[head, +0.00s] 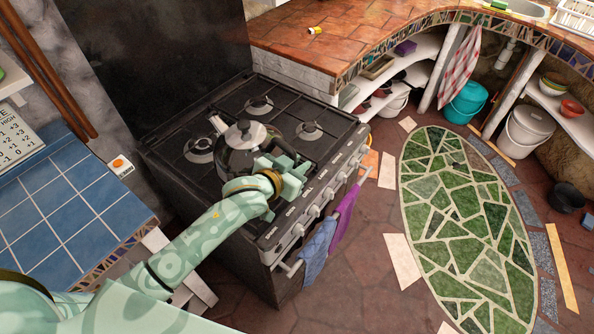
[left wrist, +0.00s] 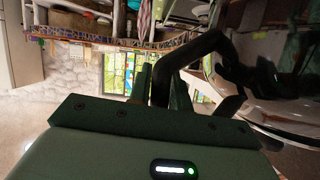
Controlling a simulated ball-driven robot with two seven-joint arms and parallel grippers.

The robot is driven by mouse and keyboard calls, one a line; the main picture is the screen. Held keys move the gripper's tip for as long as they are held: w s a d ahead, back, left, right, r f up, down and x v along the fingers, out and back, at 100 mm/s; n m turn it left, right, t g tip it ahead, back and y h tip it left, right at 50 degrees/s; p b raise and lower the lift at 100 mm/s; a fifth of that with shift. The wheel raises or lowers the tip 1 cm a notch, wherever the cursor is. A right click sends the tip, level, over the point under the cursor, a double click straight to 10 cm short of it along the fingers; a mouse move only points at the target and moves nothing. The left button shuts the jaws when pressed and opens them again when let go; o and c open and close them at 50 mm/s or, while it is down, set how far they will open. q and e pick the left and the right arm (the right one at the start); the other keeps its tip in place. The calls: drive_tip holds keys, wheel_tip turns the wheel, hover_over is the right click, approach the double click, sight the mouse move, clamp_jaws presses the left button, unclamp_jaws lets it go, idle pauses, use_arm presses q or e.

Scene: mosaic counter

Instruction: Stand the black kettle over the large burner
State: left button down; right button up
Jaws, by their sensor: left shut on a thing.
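The black kettle (head: 238,160) is over the left part of the stove top, upright, with a shiny lid and its spout toward the back. My left gripper (head: 285,176) is on its front side, shut on the kettle's black handle. The left wrist view shows the handle (left wrist: 205,42) at the jaws and the shiny kettle body (left wrist: 285,100) at right. Burners show at back left (head: 200,148), back right (head: 258,105) and front right (head: 310,131). The front-left area is hidden by the kettle and gripper. I cannot tell whether the kettle's base touches the grate. My right gripper is not in view.
The black stove (head: 165,158) has knobs and two cloths, blue (head: 317,250) and purple (head: 345,212), along its front. A blue-tiled counter (head: 60,215) with a small orange-button device (head: 120,165) lies left. A terracotta counter (head: 345,40) curves behind right.

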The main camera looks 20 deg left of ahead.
use_arm(q)
drive_tip(key=f, duration=0.2)
drive_tip(key=w+f+b, duration=0.1)
drive_tip(key=f, duration=0.1)
drive_tip(key=shift+w+a+f+b, duration=0.15)
drive_tip(key=shift+w+a+b, duration=0.05)
drive_tip(key=shift+b, duration=0.1)
drive_tip(key=c, duration=1.3)
unclamp_jaws()
drive_tip(key=shift+s+f, duration=0.1)
drive_tip(key=p+v, duration=0.3)
drive_tip(key=v, duration=0.9)
drive_tip(key=shift+d, duration=0.1)
